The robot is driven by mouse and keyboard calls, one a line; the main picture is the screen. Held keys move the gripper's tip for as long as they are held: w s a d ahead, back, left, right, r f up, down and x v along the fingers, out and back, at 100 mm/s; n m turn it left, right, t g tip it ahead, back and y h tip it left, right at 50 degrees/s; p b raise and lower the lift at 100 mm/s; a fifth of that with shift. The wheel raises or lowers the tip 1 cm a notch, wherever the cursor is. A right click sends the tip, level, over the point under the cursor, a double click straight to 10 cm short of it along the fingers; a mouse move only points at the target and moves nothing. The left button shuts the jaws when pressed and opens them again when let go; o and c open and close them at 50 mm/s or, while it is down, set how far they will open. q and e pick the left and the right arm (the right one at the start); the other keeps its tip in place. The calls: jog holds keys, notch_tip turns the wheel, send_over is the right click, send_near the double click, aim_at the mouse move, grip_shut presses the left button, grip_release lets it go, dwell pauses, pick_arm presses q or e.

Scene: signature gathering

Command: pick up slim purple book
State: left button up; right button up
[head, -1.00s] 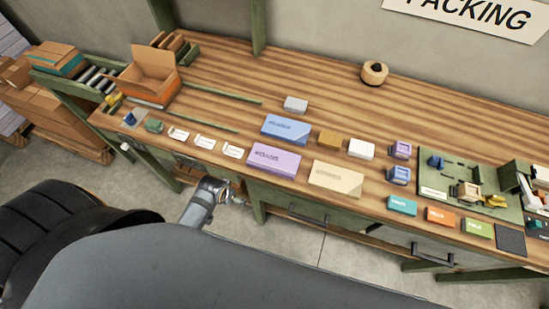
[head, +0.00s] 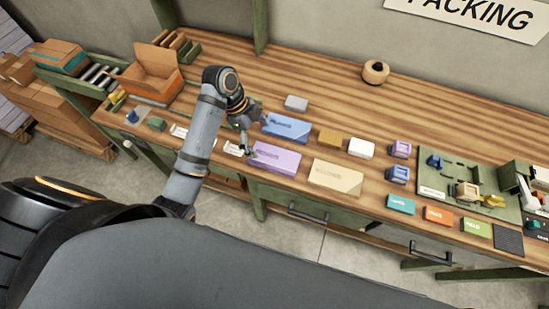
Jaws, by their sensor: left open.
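The slim purple book (head: 277,158) lies flat on the wooden bench near its front edge, with dark lettering on its top. My left gripper (head: 254,136) is open and empty. It hangs beside the book's left end, pointing down, with one finger near the book's left edge and the other toward the blue book (head: 287,127). I cannot tell whether a finger touches either book. My right gripper is not in view.
A beige book (head: 336,177) lies right of the purple one. Small white items (head: 179,131) lie to the left, partly behind my arm. A tan block (head: 330,138) and white block (head: 361,148) stand to the right.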

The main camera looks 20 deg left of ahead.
pick_arm(q)
jog(key=m, duration=0.1)
send_near(275, 157)
jog(key=x, duration=0.2)
jog(key=shift+s+d+f, duration=0.15)
jog(key=shift+s+f, duration=0.05)
jog(key=shift+f, duration=0.15)
jog(key=shift+d+f, duration=0.1)
jog(key=shift+f, duration=0.2)
jog(key=shift+d+f+p, duration=0.1)
jog(key=shift+f+p, duration=0.15)
jog(key=shift+p, duration=0.3)
jog(key=p+x, duration=0.1)
jog(key=x, duration=0.3)
jog(key=shift+w+f, duration=0.1)
jog(key=shift+f, duration=0.2)
jog(key=c, duration=1.3)
jog(key=shift+r, duration=0.1)
